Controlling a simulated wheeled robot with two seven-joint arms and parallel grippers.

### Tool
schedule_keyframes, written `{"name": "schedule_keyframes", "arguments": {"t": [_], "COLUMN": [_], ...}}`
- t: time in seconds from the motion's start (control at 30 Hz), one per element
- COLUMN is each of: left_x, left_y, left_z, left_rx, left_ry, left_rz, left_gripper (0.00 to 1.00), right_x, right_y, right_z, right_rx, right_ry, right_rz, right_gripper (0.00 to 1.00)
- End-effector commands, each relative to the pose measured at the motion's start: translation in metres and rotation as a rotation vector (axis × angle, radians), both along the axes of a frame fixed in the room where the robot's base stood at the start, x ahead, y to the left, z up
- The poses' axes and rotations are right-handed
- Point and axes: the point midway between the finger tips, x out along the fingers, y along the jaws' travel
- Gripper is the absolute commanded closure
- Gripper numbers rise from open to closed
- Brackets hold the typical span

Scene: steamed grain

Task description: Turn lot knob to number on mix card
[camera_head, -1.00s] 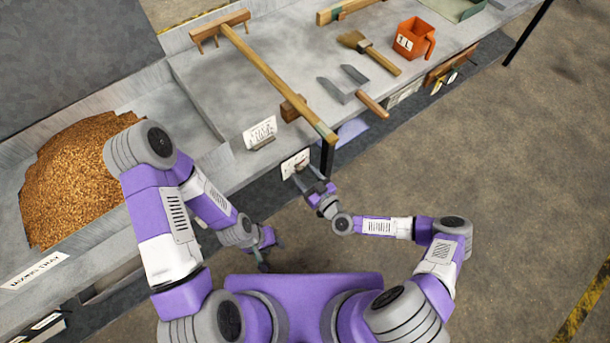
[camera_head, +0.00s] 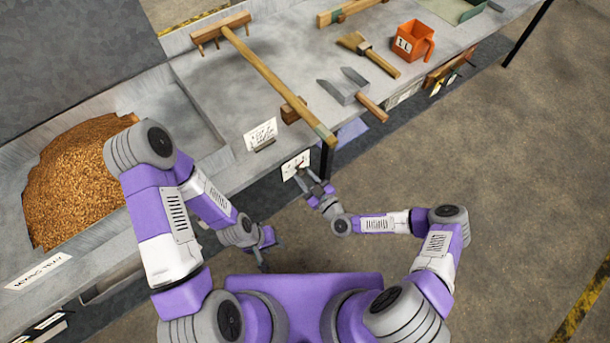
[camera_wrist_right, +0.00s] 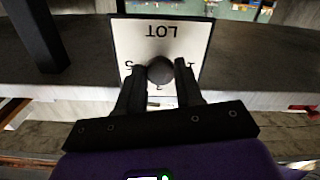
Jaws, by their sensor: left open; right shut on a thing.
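The lot knob (camera_wrist_right: 160,70) is a dark round knob on a white plate (camera_wrist_right: 135,40) marked LOT, which reads upside down in the right wrist view. Digits beside the knob are partly covered. In the head view the plate (camera_head: 295,165) is on the table's front side. My right gripper (camera_head: 303,174) is shut on the knob, one finger on each side. A small white card (camera_head: 260,134) stands on the table above the plate, probably the mix card; its writing is too small to read. My left gripper (camera_head: 264,250) is open and empty, low in front of the table.
A long wooden rake (camera_head: 265,70) lies across the table near the card. A grain tray (camera_head: 75,180) is at left. The floor at right is clear.

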Motion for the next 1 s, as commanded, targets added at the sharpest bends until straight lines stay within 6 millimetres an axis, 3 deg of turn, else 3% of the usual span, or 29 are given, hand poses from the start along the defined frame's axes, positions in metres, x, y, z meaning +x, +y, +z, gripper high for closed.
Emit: {"name": "schedule_keyframes", "arguments": {"t": [0.5, 1.0], "left_x": [0.0, 0.0], "left_y": [0.0, 0.0], "left_z": [0.019, 0.022], "left_rx": [0.0, 0.0], "left_ry": [0.0, 0.0], "left_rz": [0.0, 0.0], "left_gripper": [0.57, 0.57], "right_x": [0.0, 0.0], "right_y": [-0.001, -0.001], "right_z": [0.001, -0.001], "right_rx": [-0.303, -0.388], "right_ry": [-0.218, -0.279], "right_rz": [0.0, -0.001], "right_gripper": [0.95, 0.95]}}
